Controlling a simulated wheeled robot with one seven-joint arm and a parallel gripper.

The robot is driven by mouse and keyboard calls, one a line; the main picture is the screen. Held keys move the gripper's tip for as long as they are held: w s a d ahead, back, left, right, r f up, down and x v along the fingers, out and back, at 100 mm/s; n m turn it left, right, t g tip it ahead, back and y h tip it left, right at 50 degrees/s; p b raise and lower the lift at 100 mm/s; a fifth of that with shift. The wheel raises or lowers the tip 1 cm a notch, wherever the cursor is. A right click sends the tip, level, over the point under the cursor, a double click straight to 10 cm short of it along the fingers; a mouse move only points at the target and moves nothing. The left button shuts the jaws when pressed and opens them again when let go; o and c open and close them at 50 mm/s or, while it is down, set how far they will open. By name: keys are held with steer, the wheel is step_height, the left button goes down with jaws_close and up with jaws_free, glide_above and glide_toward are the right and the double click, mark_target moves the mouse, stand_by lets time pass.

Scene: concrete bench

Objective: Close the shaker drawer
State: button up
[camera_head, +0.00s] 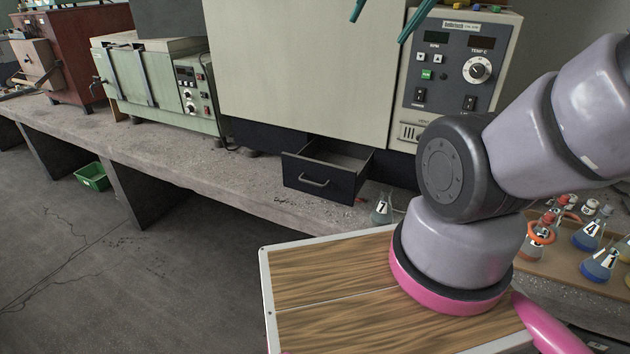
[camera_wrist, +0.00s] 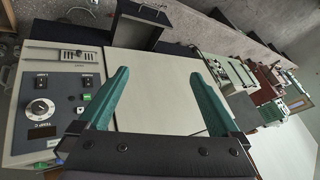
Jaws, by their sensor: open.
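The shaker (camera_head: 300,70) is a large cream cabinet with a grey control panel on its right side in the head view. Its dark drawer (camera_head: 318,182) is pulled out at the base, with a metal handle on its front and an interior that looks empty. The drawer also shows at the top of the wrist view (camera_wrist: 138,34). My gripper shows only as teal fingertips (camera_head: 386,14) at the top of the head view, high above the drawer and apart from it. In the wrist view its two fingers (camera_wrist: 158,78) are spread with nothing between them.
A small flask (camera_head: 382,209) marked 7 stands right of the drawer, close to it. A wooden board (camera_head: 330,275) lies in front. More flasks (camera_head: 590,232) stand at the right. A green machine (camera_head: 150,85) is at the left. The floor before the drawer is clear.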

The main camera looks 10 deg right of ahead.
steer(key=c, duration=0.5)
steer(key=shift+w+a+f+g, duration=0.1)
steer(key=shift+w+f+g, duration=0.15)
steer(key=shift+f+g, duration=0.05)
steer(key=c, duration=0.5)
steer(key=shift+w+a+f+n+g, duration=0.15)
steer(key=shift+w+f+n+g, duration=0.35)
steer(key=shift+f+n, duration=0.15)
jaws_close()
steer(key=w+a+f+n+g+h, duration=0.1)
steer(key=w+a+f+n+h, duration=0.35)
steer(key=f, duration=0.65)
steer(key=w+a+f+n+g+h, duration=0.1)
steer(key=w+a+f+n+h, duration=0.3)
steer(key=f+n, duration=0.6)
steer(key=w+a+f+n+g+h, duration=0.15)
steer(key=f+n+h, duration=0.35)
steer(key=f, duration=0.8)
steer(key=n+t, duration=1.2)
glide_toward(313, 189)
steer(key=w+d+r, duration=0.1)
steer(key=d, duration=0.1)
steer(key=w+d, duration=0.1)
steer(key=w, duration=0.1)
steer(key=w+d+r, duration=0.1)
steer(key=d, duration=0.1)
steer(key=shift+w+d+r, duration=0.15)
steer(key=shift+d+r, duration=0.15)
steer(key=shift+r, duration=0.1)
